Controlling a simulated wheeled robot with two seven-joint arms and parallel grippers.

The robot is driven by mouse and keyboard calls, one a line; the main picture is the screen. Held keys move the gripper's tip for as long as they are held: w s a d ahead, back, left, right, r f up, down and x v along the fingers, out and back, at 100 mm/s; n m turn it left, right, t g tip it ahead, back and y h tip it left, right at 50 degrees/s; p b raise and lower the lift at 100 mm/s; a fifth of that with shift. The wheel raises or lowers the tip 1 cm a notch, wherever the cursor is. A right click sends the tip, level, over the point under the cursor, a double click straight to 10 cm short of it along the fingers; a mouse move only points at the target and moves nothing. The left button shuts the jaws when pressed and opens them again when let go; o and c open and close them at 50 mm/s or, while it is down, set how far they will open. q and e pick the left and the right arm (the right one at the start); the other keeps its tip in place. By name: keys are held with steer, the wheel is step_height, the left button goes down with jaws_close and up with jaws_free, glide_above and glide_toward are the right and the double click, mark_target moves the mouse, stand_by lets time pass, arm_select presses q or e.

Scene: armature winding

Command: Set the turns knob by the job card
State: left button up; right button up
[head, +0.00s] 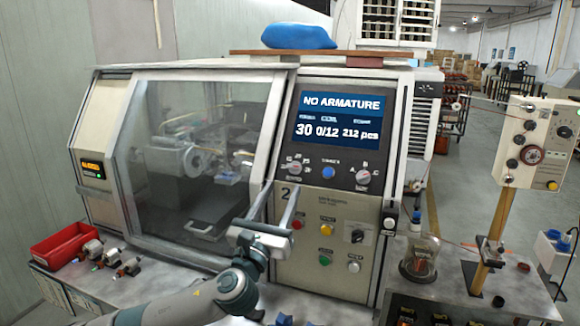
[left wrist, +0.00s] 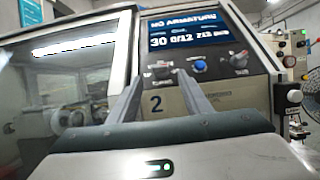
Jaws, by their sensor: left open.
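The winding machine's panel has a left rotary knob (head: 294,167) with number marks around it, most likely the turns knob. It also shows in the left wrist view (left wrist: 161,70). Its pointer direction is too small to tell. A right knob (head: 363,176) has letter marks, and a blue button (head: 328,172) sits between them. The screen (head: 339,117) reads "NO ARMATURE", 30, 0/12 and a piece count. My left gripper (head: 278,190) is open and empty, its fingers pointing up toward the left knob, apart from it as far as I can tell. I cannot make out a job card.
Lower panel buttons (head: 326,229) and a black switch (head: 357,236) are close to my left gripper. A closed glass door (head: 195,140) is at left. A red bin (head: 62,247) and small armatures stand on the left bench. A post with a control box (head: 533,140) stands at right.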

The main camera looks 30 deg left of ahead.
mark_target(293, 168)
arm_select(q)
steer(key=p+x, duration=0.2)
steer(key=x, duration=0.3)
steer(key=shift+w+r, duration=0.2)
steer(key=shift+w, duration=0.05)
steer(key=shift+w+a+r+p, duration=0.1)
steer(key=shift+w+a+p, duration=0.1)
steer(key=shift+w+p, duration=0.35)
steer(key=shift+w, duration=0.15)
steer(key=c, duration=1.1)
